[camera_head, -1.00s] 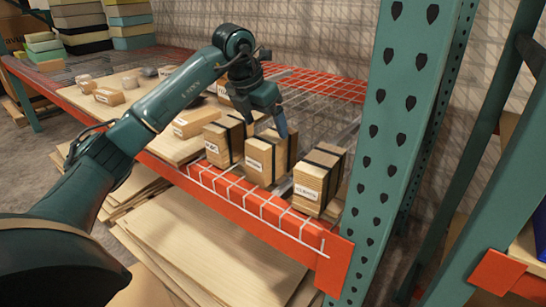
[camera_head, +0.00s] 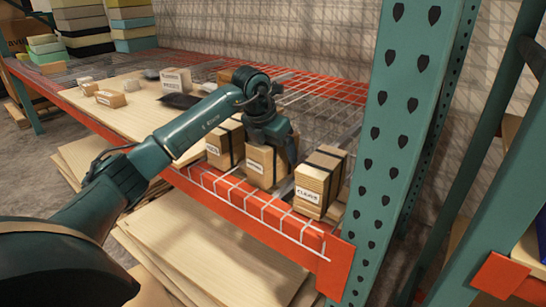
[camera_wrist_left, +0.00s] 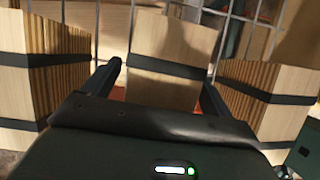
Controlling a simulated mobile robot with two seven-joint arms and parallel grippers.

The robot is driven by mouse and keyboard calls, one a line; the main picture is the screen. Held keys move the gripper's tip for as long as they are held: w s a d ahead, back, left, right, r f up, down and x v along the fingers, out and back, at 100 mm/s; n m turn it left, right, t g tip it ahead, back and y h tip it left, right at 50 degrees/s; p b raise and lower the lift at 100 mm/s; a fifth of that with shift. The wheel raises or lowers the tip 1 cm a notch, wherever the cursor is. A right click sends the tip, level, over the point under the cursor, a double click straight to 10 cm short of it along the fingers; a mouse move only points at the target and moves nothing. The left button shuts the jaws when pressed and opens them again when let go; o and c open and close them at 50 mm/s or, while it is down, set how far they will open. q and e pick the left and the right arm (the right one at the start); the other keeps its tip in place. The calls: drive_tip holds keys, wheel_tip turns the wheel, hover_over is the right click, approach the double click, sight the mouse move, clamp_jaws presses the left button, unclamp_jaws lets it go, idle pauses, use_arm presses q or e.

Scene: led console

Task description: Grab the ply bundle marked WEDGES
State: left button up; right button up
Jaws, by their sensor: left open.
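Three strapped ply bundles stand in a row on the rack's front edge. The middle bundle (camera_head: 262,172) has a small white label, too small to read surely. The right bundle's (camera_head: 318,187) label seems to read CLEATS; the left bundle's (camera_head: 222,145) label is unclear. My left gripper (camera_head: 275,138) is open over the middle bundle. In the left wrist view, the open left gripper (camera_wrist_left: 163,88) has one finger on each side of the middle bundle (camera_wrist_left: 170,60), in the gaps to the neighbouring bundles. Contact cannot be told. The right gripper is not in view.
The left bundle (camera_wrist_left: 40,70) and right bundle (camera_wrist_left: 262,95) stand close on either side. A green rack upright (camera_head: 400,130) rises just right of the row. Wire mesh and the orange front beam (camera_head: 240,205) lie below. Smaller blocks sit on the board at left.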

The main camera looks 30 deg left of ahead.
use_arm(q)
drive_tip(key=shift+f, duration=0.25)
idle(0.3)
drive_tip(key=shift+c, duration=0.4)
drive_tip(key=c, duration=1.3)
drive_tip(key=shift+r, duration=0.1)
drive_tip(key=shift+c, duration=0.5)
